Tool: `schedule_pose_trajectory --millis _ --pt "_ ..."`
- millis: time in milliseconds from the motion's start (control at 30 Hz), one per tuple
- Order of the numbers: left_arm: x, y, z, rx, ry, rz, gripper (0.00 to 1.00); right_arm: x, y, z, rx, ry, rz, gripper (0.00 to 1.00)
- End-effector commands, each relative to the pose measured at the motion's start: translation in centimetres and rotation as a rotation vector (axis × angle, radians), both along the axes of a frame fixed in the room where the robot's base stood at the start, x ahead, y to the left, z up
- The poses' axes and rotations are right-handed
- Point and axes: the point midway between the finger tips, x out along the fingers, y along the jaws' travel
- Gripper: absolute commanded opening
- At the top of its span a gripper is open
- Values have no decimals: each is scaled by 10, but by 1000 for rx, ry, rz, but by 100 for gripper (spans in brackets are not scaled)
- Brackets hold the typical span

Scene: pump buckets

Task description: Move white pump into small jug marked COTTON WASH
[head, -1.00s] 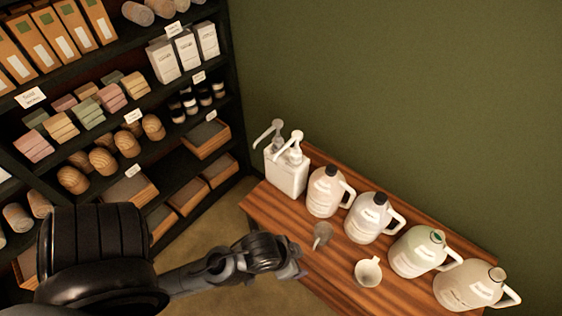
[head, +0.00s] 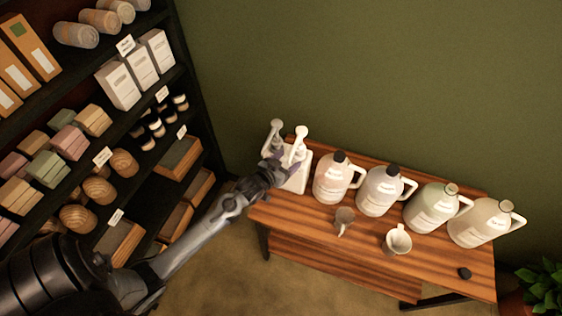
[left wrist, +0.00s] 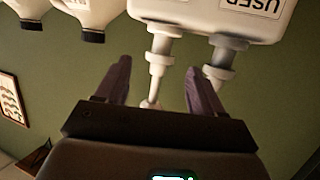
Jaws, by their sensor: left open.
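A white rectangular container (head: 298,179) stands at the left end of the wooden table, with a white pump (head: 301,139) and a greyer pump (head: 275,129) in its top. The left wrist view shows the container (left wrist: 190,15) upside down, with "USED" on its label. My left gripper (head: 279,165) is open in front of the container. In the left wrist view the white pump (left wrist: 157,62) shows between the fingers of my left gripper (left wrist: 159,70); I cannot tell whether they touch. The grey pump (left wrist: 224,68) lies outside the right finger. COTTON WASH is not legible on any jug. My right gripper is out of view.
Along the table's back stand jugs: two black-capped (head: 332,178) (head: 380,191) and two seemingly uncapped (head: 431,208) (head: 485,222). A grey funnel-like item (head: 344,220), a white cup (head: 397,239) and a black cap (head: 465,273) lie in front. Shelves (head: 100,150) fill the left.

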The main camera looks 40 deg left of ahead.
Motion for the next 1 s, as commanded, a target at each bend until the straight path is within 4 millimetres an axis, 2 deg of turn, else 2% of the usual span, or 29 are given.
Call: schedule_pose_trajectory --millis 267,700,1000 --pt "17 2 -7 1 -4 0 68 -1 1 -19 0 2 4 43" --pt "61 9 -21 2 -4 1 68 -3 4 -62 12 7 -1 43" --pt "80 11 -25 2 -3 -1 68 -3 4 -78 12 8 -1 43"
